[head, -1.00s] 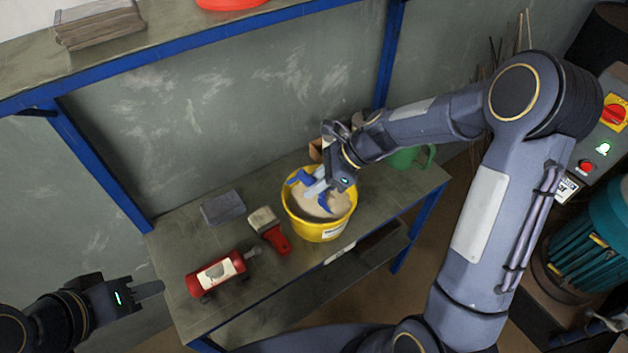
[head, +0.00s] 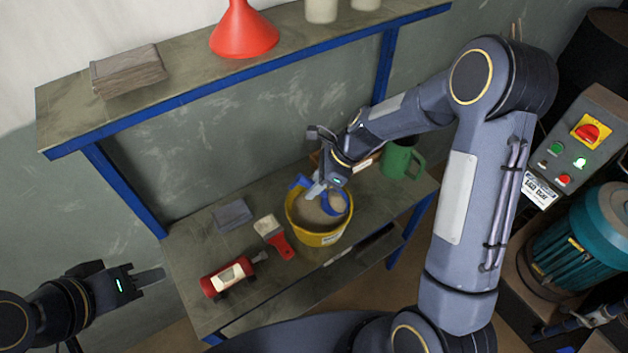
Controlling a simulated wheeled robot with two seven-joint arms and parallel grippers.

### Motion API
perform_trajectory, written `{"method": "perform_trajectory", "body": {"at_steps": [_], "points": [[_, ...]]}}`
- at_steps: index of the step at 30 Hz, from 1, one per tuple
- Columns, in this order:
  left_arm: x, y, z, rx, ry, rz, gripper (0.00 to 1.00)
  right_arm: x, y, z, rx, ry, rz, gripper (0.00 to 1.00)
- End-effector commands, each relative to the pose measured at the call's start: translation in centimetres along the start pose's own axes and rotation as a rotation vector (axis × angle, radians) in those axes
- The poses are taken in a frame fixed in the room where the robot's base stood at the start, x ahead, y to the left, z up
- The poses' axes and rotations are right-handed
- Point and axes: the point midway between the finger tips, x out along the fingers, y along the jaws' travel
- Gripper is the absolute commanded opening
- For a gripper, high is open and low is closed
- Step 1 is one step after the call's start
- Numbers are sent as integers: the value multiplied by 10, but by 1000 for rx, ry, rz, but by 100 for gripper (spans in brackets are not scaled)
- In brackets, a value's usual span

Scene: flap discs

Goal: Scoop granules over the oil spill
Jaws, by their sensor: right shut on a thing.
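A yellow bucket (head: 318,238) of tan granules (head: 309,211) stands on the lower bench. My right gripper (head: 318,188) is shut on a blue scoop (head: 330,212) over the bucket. The scoop's bowl is heaped with granules and sits at the right side of the bucket's mouth; I cannot tell whether it touches the granules below. My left gripper (head: 150,277) is at the lower left, away from the bench objects and seen side-on, so its jaw gap is unclear. I cannot make out an oil spill.
A red bottle (head: 228,279), a red-handled brush (head: 273,237) and a grey cloth (head: 232,214) lie left of the bucket. A green mug (head: 400,160) stands behind right. The upper shelf holds a red funnel (head: 243,32) and folded cloths (head: 128,72). A teal motor (head: 580,240) is at right.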

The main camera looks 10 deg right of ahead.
Motion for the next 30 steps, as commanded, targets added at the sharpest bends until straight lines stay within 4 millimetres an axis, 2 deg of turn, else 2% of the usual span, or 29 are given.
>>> {"method": "perform_trajectory", "body": {"at_steps": [1,7,17,21,23,30], "points": [[-9,4,-4,0,0,0,36,-6,2,5,0,10,2,0],[-25,12,-13,0,0,0,36,-14,3,10,8,49,2,0],[-38,17,-19,0,0,0,36,-20,4,14,14,91,1,0],[-56,26,-28,0,0,0,36,-34,7,24,27,170,4,0],[-51,23,-26,0,1,0,36,-35,7,26,31,221,2,0],[-50,23,-25,0,0,0,36,-59,11,41,79,422,6,0]]}}
